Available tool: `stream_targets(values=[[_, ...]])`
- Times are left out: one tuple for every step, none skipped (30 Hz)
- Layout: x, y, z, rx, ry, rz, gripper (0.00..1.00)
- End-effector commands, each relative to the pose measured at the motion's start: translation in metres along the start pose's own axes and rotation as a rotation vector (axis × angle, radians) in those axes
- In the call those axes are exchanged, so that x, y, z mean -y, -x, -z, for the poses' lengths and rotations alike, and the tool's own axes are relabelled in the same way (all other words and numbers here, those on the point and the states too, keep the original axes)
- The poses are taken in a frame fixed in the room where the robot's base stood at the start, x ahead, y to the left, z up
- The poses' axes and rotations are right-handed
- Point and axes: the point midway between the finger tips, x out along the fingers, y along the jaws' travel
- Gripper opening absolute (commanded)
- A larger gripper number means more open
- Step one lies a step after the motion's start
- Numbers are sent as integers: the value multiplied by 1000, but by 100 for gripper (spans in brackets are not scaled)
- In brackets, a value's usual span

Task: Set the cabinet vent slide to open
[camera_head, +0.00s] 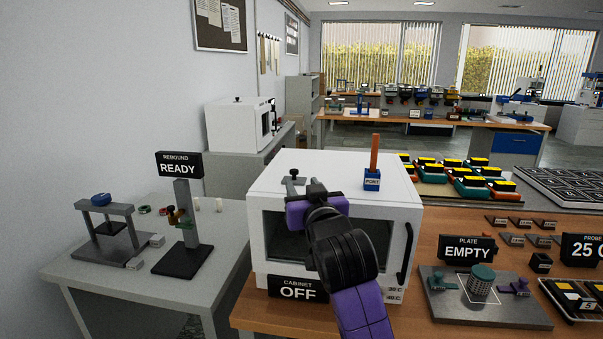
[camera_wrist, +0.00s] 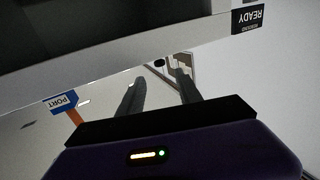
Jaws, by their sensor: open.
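The white cabinet (camera_head: 262,185) stands on the wooden bench, with a sign reading CABINET OFF on its front. The vent slide (camera_head: 293,173), a small black knob on a grey plate, is on the cabinet's top near the left. In the wrist view the dark knob (camera_wrist: 158,63) shows just beyond my fingertips, roughly between them. My gripper (camera_head: 300,189) is above the cabinet's top by the slide. Its two fingers (camera_wrist: 158,82) are apart, with nothing between them. The slide's setting cannot be read, and my gripper hides part of it.
A blue PORT block (camera_head: 372,183) with an orange rod stands on the cabinet top to the right; it also shows in the wrist view (camera_wrist: 62,103). The rebound stand (camera_head: 183,225) is on the grey table at left. The plate station (camera_head: 480,300) is at right.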

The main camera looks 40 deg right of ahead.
Motion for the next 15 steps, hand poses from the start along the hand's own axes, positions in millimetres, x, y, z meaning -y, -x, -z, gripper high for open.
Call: stream_targets(values=[[0, -3, -1, 6, -2, -2, 42], [0, -6, -1, 8, -3, -2, 42], [0, -10, 0, 6, -4, -1, 42], [0, -14, 0, 5, -4, -1, 42], [0, -18, 0, 7, -4, -1, 42], [0, -24, 0, 6, -4, -1, 42], [0, -29, 0, 6, -4, -1, 42], [0, -34, 1, 5, -4, -1, 42], [-1, -40, 0, 6, -4, -2, 42], [-1, -45, 0, 5, -4, -1, 42], [-1, -50, 0, 5, -4, -1, 42], [0, -55, 0, 6, -4, -1, 42], [0, -59, 0, 5, -4, -1, 42], [0, -62, 0, 5, -3, 0, 42], [0, -66, 0, 4, -3, 0, 42]])
